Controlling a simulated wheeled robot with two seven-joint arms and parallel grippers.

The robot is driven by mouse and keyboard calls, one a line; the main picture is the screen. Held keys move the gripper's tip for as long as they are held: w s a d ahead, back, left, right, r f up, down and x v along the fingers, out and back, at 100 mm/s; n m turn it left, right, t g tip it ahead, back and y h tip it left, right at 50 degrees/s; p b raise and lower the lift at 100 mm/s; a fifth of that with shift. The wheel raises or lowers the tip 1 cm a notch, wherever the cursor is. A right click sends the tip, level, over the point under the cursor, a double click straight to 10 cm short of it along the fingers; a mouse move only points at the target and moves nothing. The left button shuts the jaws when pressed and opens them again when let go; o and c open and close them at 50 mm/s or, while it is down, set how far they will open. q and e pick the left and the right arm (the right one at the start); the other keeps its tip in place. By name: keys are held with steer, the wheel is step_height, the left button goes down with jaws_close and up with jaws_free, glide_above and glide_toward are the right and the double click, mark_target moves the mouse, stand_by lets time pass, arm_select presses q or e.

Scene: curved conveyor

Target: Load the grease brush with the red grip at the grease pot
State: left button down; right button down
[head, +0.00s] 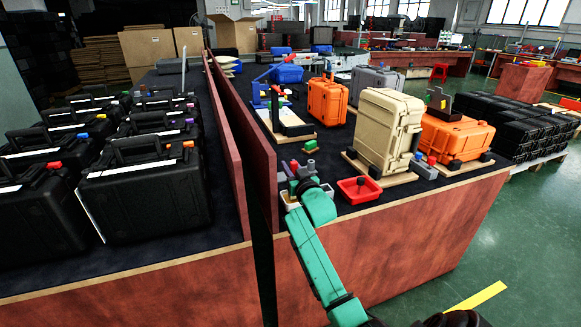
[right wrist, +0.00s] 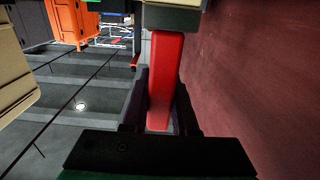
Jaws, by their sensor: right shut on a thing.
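My right gripper (right wrist: 160,112) is shut on the red grip of the grease brush (right wrist: 165,75) in the right wrist view, one dark finger on each side. The grip's far end meets a grey and cream block (right wrist: 172,15); I cannot tell whether that is part of the brush or its stand. In the head view my teal right arm reaches the front left of the bench, and its gripper (head: 303,180) hides the brush. A red square dish (head: 350,197) with a dark round knob stands just right of it; I cannot tell whether this is the grease pot. My left gripper is out of view.
A beige case (head: 385,130) and orange cases (head: 328,102) stand on the bench behind and right of the gripper. A red-brown upright panel (head: 257,150) runs close on the left. Beyond it are several black cases (head: 150,200).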

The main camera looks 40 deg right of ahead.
steer(key=shift+f, duration=0.5)
stand_by(0.7)
step_height(320, 180, up, 7)
steer(key=p, duration=0.6)
steer(key=shift+p, duration=0.3)
stand_by(0.3)
